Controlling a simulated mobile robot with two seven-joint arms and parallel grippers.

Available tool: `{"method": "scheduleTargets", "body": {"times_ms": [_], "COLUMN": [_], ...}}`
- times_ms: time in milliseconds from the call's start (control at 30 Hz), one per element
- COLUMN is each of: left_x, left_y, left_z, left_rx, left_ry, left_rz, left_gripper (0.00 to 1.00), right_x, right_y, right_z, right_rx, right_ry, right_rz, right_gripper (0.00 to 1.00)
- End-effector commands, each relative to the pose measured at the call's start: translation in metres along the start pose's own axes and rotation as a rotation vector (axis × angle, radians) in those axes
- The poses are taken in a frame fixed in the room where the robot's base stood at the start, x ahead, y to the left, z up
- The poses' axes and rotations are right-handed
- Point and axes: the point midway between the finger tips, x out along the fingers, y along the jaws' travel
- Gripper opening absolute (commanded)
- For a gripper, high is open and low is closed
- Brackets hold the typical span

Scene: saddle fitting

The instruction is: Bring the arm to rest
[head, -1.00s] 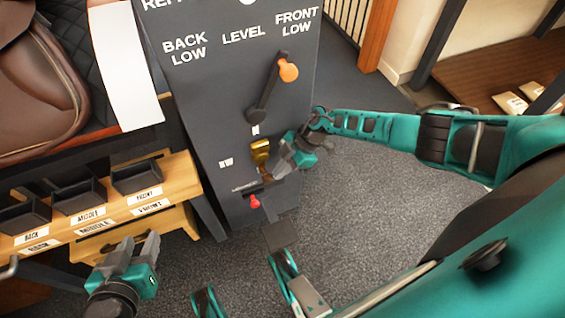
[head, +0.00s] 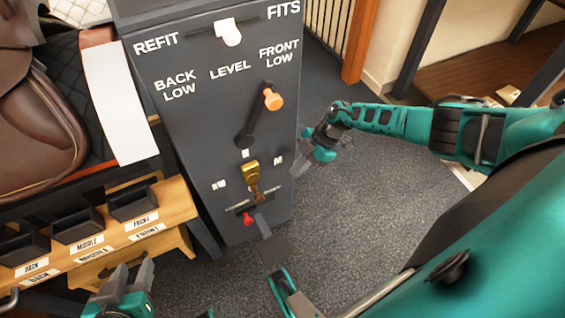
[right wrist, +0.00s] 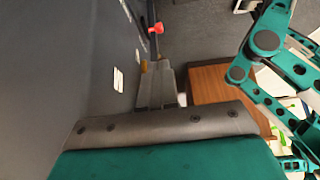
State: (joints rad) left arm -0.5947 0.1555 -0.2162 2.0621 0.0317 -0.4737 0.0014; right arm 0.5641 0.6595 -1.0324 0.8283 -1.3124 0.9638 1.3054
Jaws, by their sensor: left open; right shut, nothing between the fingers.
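My right gripper (head: 306,163) hangs in the air just right of the dark grey control panel (head: 215,125), apart from its levers. It is shut and empty; its closed fingers also show in the right wrist view (right wrist: 156,88). My left gripper (head: 134,277) is open and empty at the bottom left, below the wooden shelf. On the panel, the lever with an orange knob (head: 273,101) points up towards FRONT LOW. A brass handle (head: 250,174) sits lower down, with a red knob (head: 248,219) beneath it.
A white tab (head: 228,33) sits between REFIT and FITS. A wooden shelf (head: 178,217) with labelled dark trays and a brown saddle (head: 45,130) stand at the left. Carpet (head: 370,215) right of the panel is clear. A wooden post (head: 365,40) stands behind.

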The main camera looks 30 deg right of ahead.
Motion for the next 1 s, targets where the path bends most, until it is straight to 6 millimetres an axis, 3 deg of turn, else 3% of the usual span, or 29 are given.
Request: {"method": "scheduleTargets", "body": {"times_ms": [100, 300, 533, 633, 767, 900, 1000], "left_x": [-0.004, -0.006, -0.006, -0.006, -0.006, -0.005, -0.005], "left_y": [0.000, 0.000, 0.000, 0.000, 0.001, 0.001, 0.001], "left_z": [-0.005, -0.009, -0.010, -0.010, -0.011, -0.012, -0.013], "left_rx": [0.001, 0.001, 0.000, -0.002, -0.007, -0.011, -0.011], "left_ry": [-0.002, 0.002, 0.003, 0.004, 0.005, 0.008, 0.010], "left_rz": [0.000, 0.000, -0.001, -0.001, -0.001, -0.001, -0.002], "left_gripper": [0.43, 0.43, 0.43, 0.43, 0.43, 0.43, 0.43], "right_x": [-0.021, -0.036, -0.037, -0.027, 0.004, 0.037, 0.041], "right_y": [0.000, 0.000, 0.000, -0.002, -0.006, -0.014, -0.018], "right_z": [0.005, 0.011, 0.011, -0.001, -0.047, -0.132, -0.183], "right_rx": [0.001, 0.000, -0.001, -0.015, -0.061, -0.073, -0.014], "right_ry": [-0.001, 0.001, 0.004, 0.039, 0.173, 0.403, 0.533], "right_rz": [0.001, 0.001, 0.001, 0.016, 0.094, 0.286, 0.456], "right_gripper": [0.00, 0.00, 0.00, 0.00, 0.00, 0.00, 0.00]}}
